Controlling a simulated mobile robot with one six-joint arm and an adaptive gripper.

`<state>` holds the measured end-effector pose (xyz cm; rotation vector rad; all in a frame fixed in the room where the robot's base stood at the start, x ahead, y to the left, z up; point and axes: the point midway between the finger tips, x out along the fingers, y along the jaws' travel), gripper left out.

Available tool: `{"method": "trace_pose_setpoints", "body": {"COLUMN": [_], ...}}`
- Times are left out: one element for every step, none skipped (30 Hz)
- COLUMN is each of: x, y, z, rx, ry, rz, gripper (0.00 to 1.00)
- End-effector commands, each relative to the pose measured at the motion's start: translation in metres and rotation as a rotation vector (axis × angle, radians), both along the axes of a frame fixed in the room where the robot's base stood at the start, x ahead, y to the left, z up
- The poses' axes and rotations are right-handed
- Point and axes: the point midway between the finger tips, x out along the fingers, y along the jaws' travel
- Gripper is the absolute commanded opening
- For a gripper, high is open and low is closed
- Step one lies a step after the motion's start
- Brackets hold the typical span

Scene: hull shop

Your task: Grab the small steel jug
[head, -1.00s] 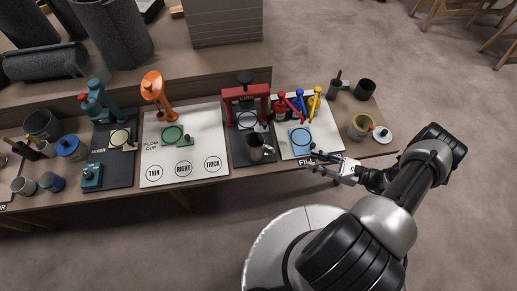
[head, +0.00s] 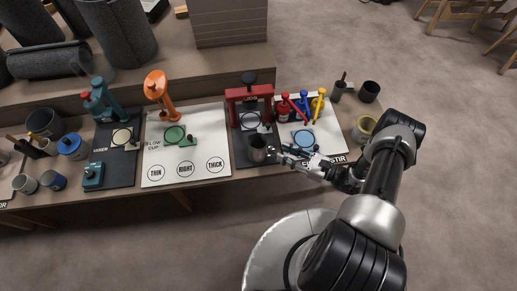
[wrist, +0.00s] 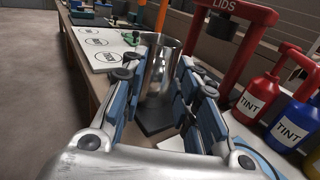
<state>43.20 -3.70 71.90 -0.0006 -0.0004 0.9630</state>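The small steel jug (head: 258,150) stands upright at the front of the dark mat before the red press. In the wrist view the shiny jug (wrist: 158,72) sits straight ahead, in line with the gap between my fingers. My gripper (head: 283,154) is open, just right of the jug at about table height. In the wrist view its blue-padded fingers (wrist: 155,88) are spread, one to each side of the jug's near face. I cannot tell whether either finger touches it.
The red press (head: 249,103) stands behind the jug. Red, blue and yellow tint bottles (head: 302,104) are behind my gripper. A white board (head: 186,145) with printed circles lies left of the jug. The table's front edge is close by.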

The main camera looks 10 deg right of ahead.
Motion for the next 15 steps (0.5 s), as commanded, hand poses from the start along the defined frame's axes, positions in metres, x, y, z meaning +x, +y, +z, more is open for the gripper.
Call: {"method": "trace_pose_setpoints", "body": {"x": [0.003,0.005,0.009,0.012,0.015,0.018,0.02,0.022,0.024,0.025,0.026,0.027,0.027,0.027,0.027], "y": [0.006,0.01,0.016,0.019,0.023,0.028,0.031,0.034,0.037,0.038,0.039,0.04,0.04,0.04,0.04], "z": [-0.003,-0.004,-0.006,-0.007,-0.008,-0.008,-0.008,-0.007,-0.007,-0.007,-0.007,-0.007,-0.006,-0.006,-0.006], "rx": [0.001,0.001,0.001,0.001,0.001,0.001,0.001,0.001,0.001,0.001,0.001,0.0,0.0,0.0,0.0], "ry": [0.001,0.001,0.001,0.001,0.001,0.001,0.001,0.001,0.001,0.001,0.001,0.0,0.0,0.0,0.0], "rz": [0.006,0.006,0.007,0.007,0.007,0.007,0.006,0.006,0.005,0.004,0.004,0.003,0.002,0.002,0.002], "gripper": [0.28,0.28,0.28,0.28,0.28,0.28,0.28,0.28,0.28,0.28,0.28,0.28,0.28,0.28,0.28]}}
